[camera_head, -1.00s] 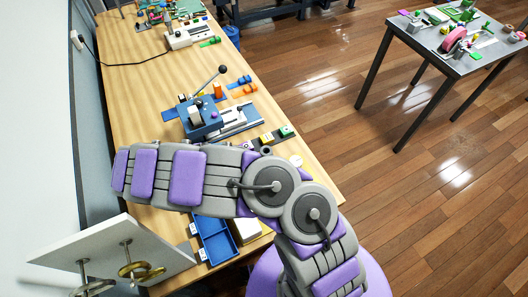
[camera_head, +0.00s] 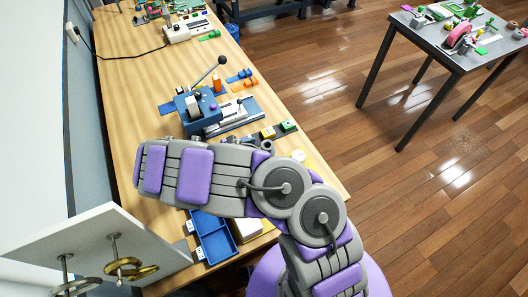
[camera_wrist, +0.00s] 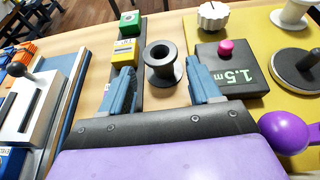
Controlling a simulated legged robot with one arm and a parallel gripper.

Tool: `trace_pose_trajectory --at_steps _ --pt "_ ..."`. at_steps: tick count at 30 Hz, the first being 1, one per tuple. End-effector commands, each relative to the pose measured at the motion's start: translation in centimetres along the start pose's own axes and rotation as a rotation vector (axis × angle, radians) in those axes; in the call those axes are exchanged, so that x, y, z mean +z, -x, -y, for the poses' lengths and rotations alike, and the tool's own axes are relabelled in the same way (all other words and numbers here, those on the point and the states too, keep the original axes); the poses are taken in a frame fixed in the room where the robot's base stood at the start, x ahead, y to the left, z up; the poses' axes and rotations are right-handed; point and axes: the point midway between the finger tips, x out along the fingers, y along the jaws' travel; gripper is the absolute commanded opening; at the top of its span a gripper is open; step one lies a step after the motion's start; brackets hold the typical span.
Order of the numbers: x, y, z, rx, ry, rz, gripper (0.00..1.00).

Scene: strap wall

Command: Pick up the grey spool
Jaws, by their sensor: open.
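The grey spool (camera_wrist: 161,66) is dark, with a wide round flange and a hole in its top. It stands upright on the wooden bench in the wrist view. My gripper (camera_wrist: 158,75) is open, with one blue finger to the left and one to the right of the spool. The fingertips are near its sides, and I cannot tell whether they touch it. In the head view a small dark cylinder (camera_head: 267,145) just behind my arm looks like the same spool. My arm hides my gripper there.
A dark strip with a green block (camera_wrist: 130,18) and a yellow block (camera_wrist: 125,48) lies left of the spool. A dark box marked 1.5m (camera_wrist: 228,72) with a pink knob is close on the right. A purple ball (camera_wrist: 284,132) shows at lower right.

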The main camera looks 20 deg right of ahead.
Motion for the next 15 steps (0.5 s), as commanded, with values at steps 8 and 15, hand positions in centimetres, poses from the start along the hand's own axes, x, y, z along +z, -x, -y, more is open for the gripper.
trace_pose_trajectory --at_steps 8,15 --pt "-0.1 -1.4 0.0 -0.002 -0.002 0.004 0.62" --pt "-0.7 -4.0 -0.3 -0.001 -0.003 0.005 0.62"
